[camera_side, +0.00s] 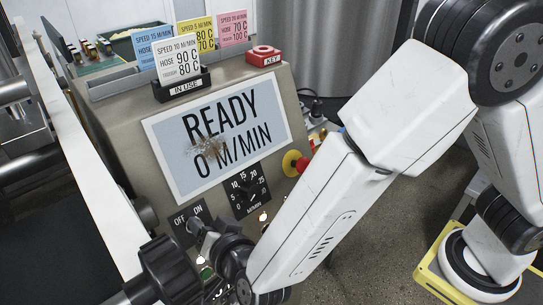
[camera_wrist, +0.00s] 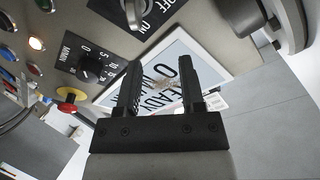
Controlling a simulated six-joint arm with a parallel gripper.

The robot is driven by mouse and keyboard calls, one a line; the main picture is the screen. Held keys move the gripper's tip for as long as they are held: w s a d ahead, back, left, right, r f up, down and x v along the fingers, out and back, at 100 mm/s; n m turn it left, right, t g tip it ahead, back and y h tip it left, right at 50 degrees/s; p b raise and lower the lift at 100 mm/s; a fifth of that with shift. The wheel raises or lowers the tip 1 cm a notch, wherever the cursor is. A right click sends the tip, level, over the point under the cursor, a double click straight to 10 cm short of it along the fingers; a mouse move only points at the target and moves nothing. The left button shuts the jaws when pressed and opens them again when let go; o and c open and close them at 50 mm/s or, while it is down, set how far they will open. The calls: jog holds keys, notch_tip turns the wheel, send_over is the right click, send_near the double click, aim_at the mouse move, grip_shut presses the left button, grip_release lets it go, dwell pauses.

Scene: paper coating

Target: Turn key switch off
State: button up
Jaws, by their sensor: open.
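The key switch (camera_wrist: 138,12) is at the top edge of the wrist view, on a black plate (camera_wrist: 172,8) marked OFF and ON. A grey metal piece stands out from it, partly cut off by the frame. In the side view the OFF/ON plate (camera_side: 187,222) is low on the machine's sloped front, and the switch is partly hidden by my wrist. My gripper (camera_wrist: 160,68) is open, with nothing between its fingers. In the wrist view its fingertips appear below the switch, apart from it. In the side view the fingers are hard to make out.
A display (camera_side: 218,134) reads READY and 0 M/MIN. A speed dial (camera_side: 250,192), a red-and-yellow stop button (camera_side: 294,163) and small lamps sit near the switch. A red KEY holder (camera_side: 264,55) and several cards (camera_side: 178,62) stand on top. Rollers (camera_side: 28,165) lie at the left.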

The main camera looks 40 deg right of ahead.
jog(key=shift+w+d+f, duration=0.15)
jog(key=shift+w+f, duration=1.05)
jog(key=shift+f, duration=0.1)
jog(key=shift+w+d+f, duration=0.1)
jog(key=shift+w+f, duration=1.1)
jog(key=shift+f, duration=0.1)
grip_shut()
